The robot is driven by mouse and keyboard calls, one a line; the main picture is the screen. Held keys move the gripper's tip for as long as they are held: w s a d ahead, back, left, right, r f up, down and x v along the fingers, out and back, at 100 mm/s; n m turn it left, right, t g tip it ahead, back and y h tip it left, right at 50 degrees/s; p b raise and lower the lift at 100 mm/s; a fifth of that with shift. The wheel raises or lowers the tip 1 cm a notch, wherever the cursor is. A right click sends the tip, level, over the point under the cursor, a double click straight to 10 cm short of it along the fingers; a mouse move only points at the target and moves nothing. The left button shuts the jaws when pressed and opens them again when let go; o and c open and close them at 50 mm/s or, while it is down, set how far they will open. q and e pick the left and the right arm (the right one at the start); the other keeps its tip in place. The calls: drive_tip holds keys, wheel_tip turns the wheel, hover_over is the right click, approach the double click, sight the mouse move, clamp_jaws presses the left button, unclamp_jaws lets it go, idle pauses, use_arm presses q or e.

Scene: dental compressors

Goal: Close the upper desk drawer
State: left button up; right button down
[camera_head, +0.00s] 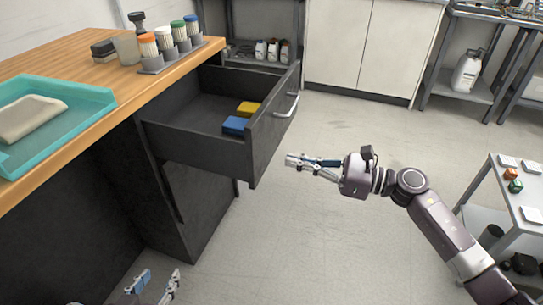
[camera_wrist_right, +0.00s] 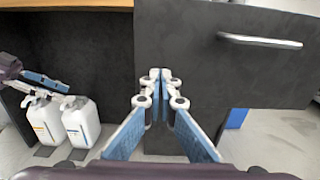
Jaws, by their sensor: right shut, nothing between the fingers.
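The upper desk drawer (camera_head: 196,152) is dark grey and pulled out from under the wooden desktop. A yellow block (camera_head: 248,108) and a blue block (camera_head: 234,125) lie inside it. Its front carries a silver handle (camera_head: 287,104). In the right wrist view the drawer front (camera_wrist_right: 200,75) fills the upper right, with its handle (camera_wrist_right: 260,41). My right gripper (camera_head: 290,160) is shut and empty, in front of the drawer front and pointing towards it. Its fingertips also show in the wrist view (camera_wrist_right: 160,74); contact cannot be told. My left gripper (camera_head: 152,284) is open and empty at the bottom left.
The wooden desktop (camera_head: 110,105) holds a teal tray (camera_head: 92,94) and a rack of capped containers (camera_head: 185,56). A small white cart (camera_head: 490,210) stands at the right. The floor (camera_head: 350,130) between drawer and cart is clear apart from my right arm. White jugs (camera_wrist_right: 80,122) show in the wrist view.

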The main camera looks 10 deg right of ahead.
sight(260, 153)
drive_tip(key=x, duration=0.4)
drive_tip(key=shift+w+a, duration=0.25)
drive_tip(key=shift+a, duration=0.05)
drive_tip(key=shift+x, duration=0.75)
